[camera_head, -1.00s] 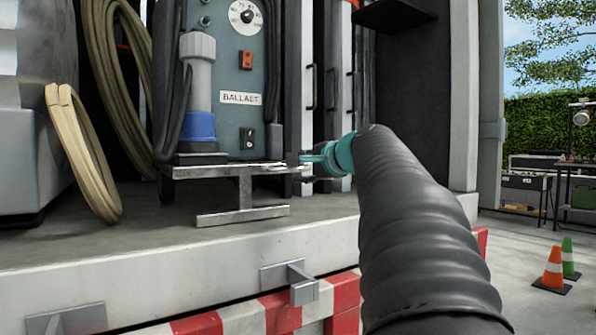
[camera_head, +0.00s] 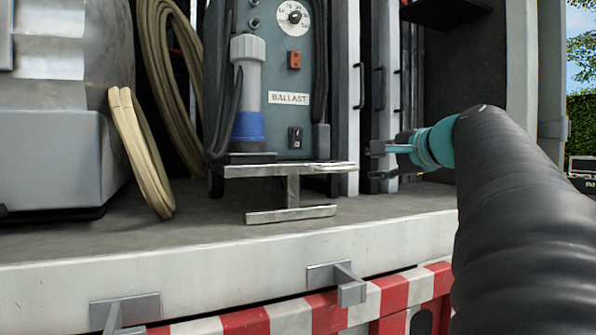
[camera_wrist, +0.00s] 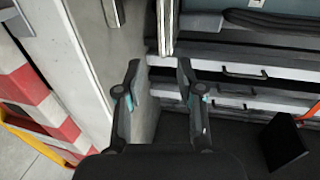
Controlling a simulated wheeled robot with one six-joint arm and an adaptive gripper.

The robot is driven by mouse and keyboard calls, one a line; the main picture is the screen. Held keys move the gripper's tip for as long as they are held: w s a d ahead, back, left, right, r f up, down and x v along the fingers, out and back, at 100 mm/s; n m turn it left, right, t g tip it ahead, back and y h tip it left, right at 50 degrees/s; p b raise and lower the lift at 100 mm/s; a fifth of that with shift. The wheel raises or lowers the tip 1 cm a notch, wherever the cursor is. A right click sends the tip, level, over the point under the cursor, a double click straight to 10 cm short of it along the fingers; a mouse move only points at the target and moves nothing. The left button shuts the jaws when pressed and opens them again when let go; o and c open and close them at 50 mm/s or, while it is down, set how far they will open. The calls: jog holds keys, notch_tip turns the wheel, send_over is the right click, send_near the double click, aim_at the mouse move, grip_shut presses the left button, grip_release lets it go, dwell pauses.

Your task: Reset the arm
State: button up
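My arm, in a black ribbed sleeve, reaches in from the lower right of the head view. My gripper (camera_head: 377,161), dark with a teal wrist, points left over the truck bed. It is open and empty, with its two fingers apart. In the wrist view, my gripper (camera_wrist: 158,76) shows both fingers spread with nothing between them. A steel I-shaped stand (camera_head: 293,187) is on the bed just left of the gripper, with a gap between them. The grey ballast unit (camera_head: 288,120) stands behind that stand.
Beige hose coils (camera_head: 140,150) lean at the left near a large metal tank (camera_head: 50,130). A grey bracket (camera_head: 345,280) juts from the bed's front edge above red-white striped panels. Handled drawers (camera_wrist: 240,90) and a dark block (camera_wrist: 286,150) show in the wrist view.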

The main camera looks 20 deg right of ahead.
jog(key=shift+a, duration=0.1)
jog(key=s+a+f+n+g+y+p, duration=0.1)
jog(key=s+a+f+n+g+p, duration=0.25)
jog(key=a+f, duration=0.5)
jog(key=s+a+f+n+g+p, duration=0.2)
jog(key=a+f+n+g, duration=0.15)
jog(key=a+f, duration=0.45)
jog(key=s+a+f+n+g+p, duration=0.1)
jog(key=s+a+f+n, duration=0.3)
jog(key=s+f, duration=0.3)
jog(key=s+a+f+n+g+h+p, duration=0.1)
jog(key=s+a+f+n+g+p, duration=0.1)
jog(key=s+f+n, duration=0.4)
notch_tip(320, 180, down, 3)
jog(key=shift+s+a+f+n+h, duration=0.1)
jog(key=shift+s+a+n+h, duration=0.2)
jog(key=shift+s+a, duration=0.45)
jog(key=shift+w+a, duration=0.15)
jog(key=shift+a, duration=0.05)
